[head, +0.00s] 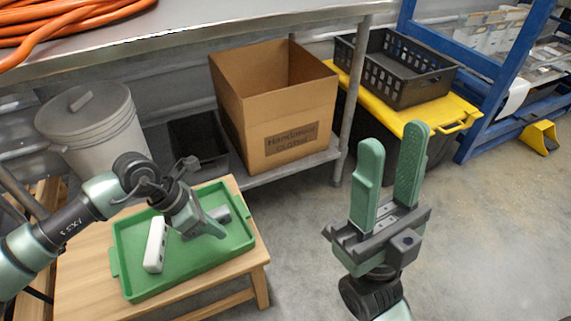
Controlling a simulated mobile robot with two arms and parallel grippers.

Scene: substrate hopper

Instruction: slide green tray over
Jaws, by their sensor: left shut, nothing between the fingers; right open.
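The green tray (186,268) lies flat on a low wooden table (84,273) at the lower left of the head view. A white block-shaped object (155,245) lies in the tray, towards its left side. My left gripper (218,227) is shut and empty over the tray, and it hides part of the tray's middle. I cannot tell whether it touches the tray. My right gripper (391,175) is open and empty, raised with its green fingers upward, to the right of the table and well apart from the tray.
A metal bench (200,27) stands behind, with an orange hose on top. A cardboard box (272,105) and a dark bin sit on its lower shelf. A grey lidded bucket (92,130) is at left. A black crate (395,68) sits on a yellow-lidded tote.

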